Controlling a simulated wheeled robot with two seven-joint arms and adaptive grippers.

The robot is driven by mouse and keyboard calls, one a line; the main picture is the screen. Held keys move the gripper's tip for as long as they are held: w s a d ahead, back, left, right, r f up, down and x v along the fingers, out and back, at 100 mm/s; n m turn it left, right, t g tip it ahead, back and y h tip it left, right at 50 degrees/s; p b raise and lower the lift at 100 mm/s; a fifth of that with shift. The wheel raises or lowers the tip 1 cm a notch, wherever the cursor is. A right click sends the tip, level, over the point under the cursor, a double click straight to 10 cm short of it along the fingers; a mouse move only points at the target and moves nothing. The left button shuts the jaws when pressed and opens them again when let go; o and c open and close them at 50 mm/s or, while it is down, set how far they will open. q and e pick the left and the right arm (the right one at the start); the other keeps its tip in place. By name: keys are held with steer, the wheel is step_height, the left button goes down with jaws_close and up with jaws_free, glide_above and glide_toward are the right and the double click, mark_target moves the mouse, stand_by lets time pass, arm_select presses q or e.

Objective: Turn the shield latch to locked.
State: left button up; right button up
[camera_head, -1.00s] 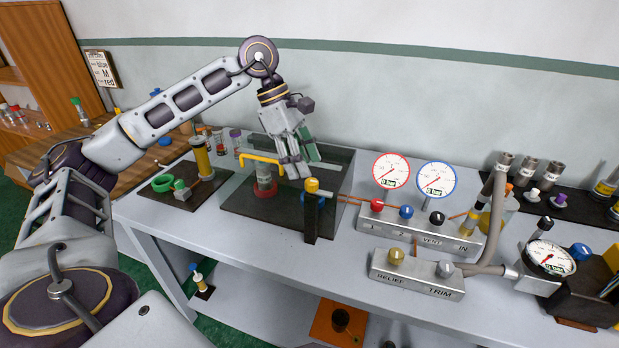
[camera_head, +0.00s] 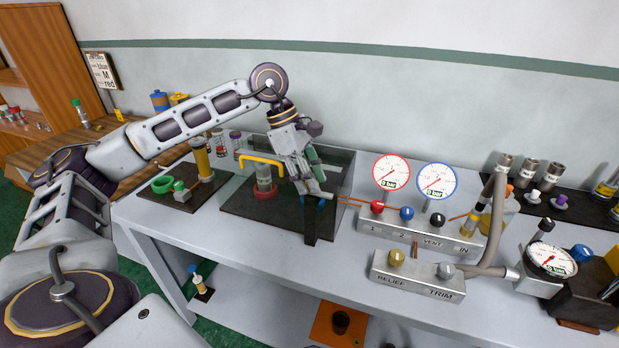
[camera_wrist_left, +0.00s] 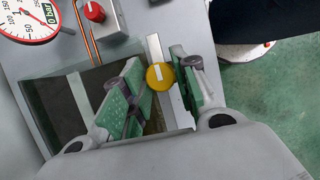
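The shield latch is a round yellow knob (camera_wrist_left: 160,76) with a pale line across it, seen in the left wrist view between my left gripper's fingers. In the head view my left gripper (camera_head: 314,197) hides the knob and is at the top of the dark post (camera_head: 311,228) that bears it. The left gripper (camera_wrist_left: 160,72) has its fingers apart, one on each side of the knob; whether they touch it I cannot tell. The clear shield box (camera_head: 338,178) stands behind the post on a dark base. My right gripper is not in view.
Inside the shield are a yellow handle (camera_head: 262,159) and a red ring (camera_head: 264,193). To the right are a manifold with red knob (camera_head: 377,207) and blue knob (camera_head: 406,213), two round gauges (camera_head: 391,172), and a RELIEF/TRIM block (camera_head: 416,277).

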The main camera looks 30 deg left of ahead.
arm_select(q)
steer(key=c, duration=0.4)
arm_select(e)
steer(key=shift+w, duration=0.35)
